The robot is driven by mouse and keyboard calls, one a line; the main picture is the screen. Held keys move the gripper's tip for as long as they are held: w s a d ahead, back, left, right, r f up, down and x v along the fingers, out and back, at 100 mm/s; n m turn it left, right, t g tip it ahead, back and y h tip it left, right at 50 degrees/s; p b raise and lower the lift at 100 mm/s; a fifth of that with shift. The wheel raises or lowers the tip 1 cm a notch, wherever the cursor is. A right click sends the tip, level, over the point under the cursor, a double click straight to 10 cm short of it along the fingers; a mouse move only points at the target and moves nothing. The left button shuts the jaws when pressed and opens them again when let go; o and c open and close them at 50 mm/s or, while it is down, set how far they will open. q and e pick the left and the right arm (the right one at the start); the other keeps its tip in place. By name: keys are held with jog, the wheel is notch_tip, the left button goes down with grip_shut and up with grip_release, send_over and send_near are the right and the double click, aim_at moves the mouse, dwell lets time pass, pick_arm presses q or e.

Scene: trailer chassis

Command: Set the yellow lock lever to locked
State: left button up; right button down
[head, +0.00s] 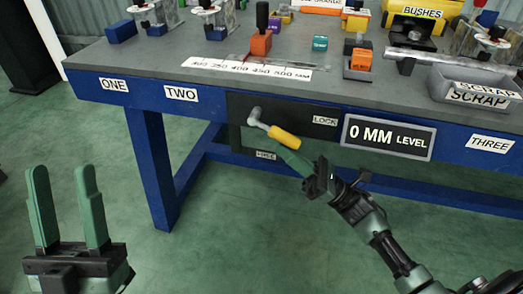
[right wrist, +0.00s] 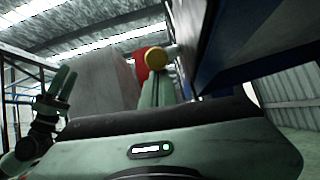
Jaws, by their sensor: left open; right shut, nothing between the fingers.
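The lock lever's yellow handle (head: 284,137) slants right and down from its grey pivot (head: 255,115) on a dark panel (head: 240,132) at the bench front. It points between the LOCK label (head: 325,121) above right and the FREE label (head: 266,155) below. My right gripper (head: 290,158) is shut and empty, its green fingertips just below the handle; I cannot tell whether they touch. In the right wrist view the handle's round yellow end (right wrist: 155,57) is by the tips of the right gripper (right wrist: 156,80). My left gripper (head: 64,170) is open and empty at lower left.
The blue bench edge (head: 140,95) carries ONE, TWO and THREE labels and a sign (head: 388,136) reading 0 MM LEVEL. A grey SCRAP tray (head: 450,98) and several parts stand on the bench top. The green floor (head: 200,240) in front is clear.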

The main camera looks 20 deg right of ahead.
aim_at(298, 147)
jog(key=shift+s+d+r+g+h+p, duration=0.15)
jog(key=shift+r+g+h+p, duration=0.1)
jog(key=shift+r+p, duration=0.15)
jog(key=shift+s+d+r+g+h+p, duration=0.1)
jog(key=shift+d+r+g+h+p, duration=0.05)
jog(key=shift+r+h+p, duration=0.15)
jog(key=shift+s+d+r+g+p, duration=0.15)
jog(key=shift+d+r+g+p, duration=0.2)
jog(key=shift+p, duration=0.35)
pick_arm(q)
jog(key=w+f+g+y, duration=0.1)
jog(key=w+f+g, duration=0.3)
jog(key=f, duration=0.3)
jog(key=w+f+g+y, duration=0.2)
jog(key=w+f+g, duration=0.2)
jog(key=f, duration=0.3)
jog(key=shift+w+d+g, duration=0.15)
jog(key=shift+w+g, duration=0.05)
jog(key=shift+g, duration=0.7)
pick_arm(e)
jog(key=shift+r, duration=0.25)
